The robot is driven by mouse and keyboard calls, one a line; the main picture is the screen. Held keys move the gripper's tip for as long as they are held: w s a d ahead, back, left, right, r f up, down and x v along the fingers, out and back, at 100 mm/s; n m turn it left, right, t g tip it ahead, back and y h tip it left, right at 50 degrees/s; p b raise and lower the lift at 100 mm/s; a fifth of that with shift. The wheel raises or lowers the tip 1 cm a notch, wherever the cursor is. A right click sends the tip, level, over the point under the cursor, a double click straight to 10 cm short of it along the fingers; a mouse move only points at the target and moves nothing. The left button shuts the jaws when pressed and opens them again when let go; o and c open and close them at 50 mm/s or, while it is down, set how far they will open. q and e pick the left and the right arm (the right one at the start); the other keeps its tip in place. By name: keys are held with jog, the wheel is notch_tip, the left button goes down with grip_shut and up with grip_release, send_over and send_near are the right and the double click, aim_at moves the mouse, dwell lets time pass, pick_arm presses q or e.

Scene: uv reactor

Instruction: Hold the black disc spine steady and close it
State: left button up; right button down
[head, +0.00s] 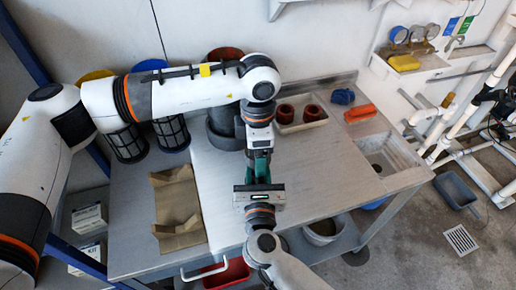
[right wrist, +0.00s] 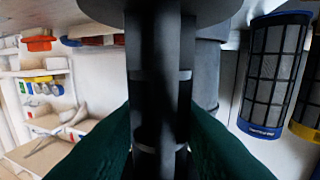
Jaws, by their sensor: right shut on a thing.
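The black disc spine (right wrist: 155,90) fills the middle of the right wrist view as a dark upright bar with lighter grey bands. A wide dark round part shows at its top. The green fingers of my right gripper (right wrist: 158,140) lie on both sides of it, shut on it. In the head view my right gripper (head: 258,165) comes up from the bottom, over the bench. My left gripper (head: 259,138) reaches down from above and meets it there. The spine is mostly hidden between the two grippers in that view, and the left fingers' opening is unclear.
A grey cylinder (head: 222,130) stands just left of the grippers. Mesh filters, one with a blue rim (right wrist: 266,132), stand farther left on the bench. A tray (head: 285,126) with red parts, an orange block (head: 360,113) and a sink (head: 385,158) lie right. The bench's right middle is clear.

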pick_arm(q)
notch_tip(320, 180, up, 12)
dwell(0.6)
pick_arm(e)
jog(key=c, duration=1)
grip_release()
pick_arm(q)
notch_tip(320, 180, down, 2)
jog(key=shift+f+b, duration=0.25)
jog(key=shift+b, duration=1)
pick_arm(e)
jog(key=s, duration=1.2)
jog(key=shift+d, duration=0.2)
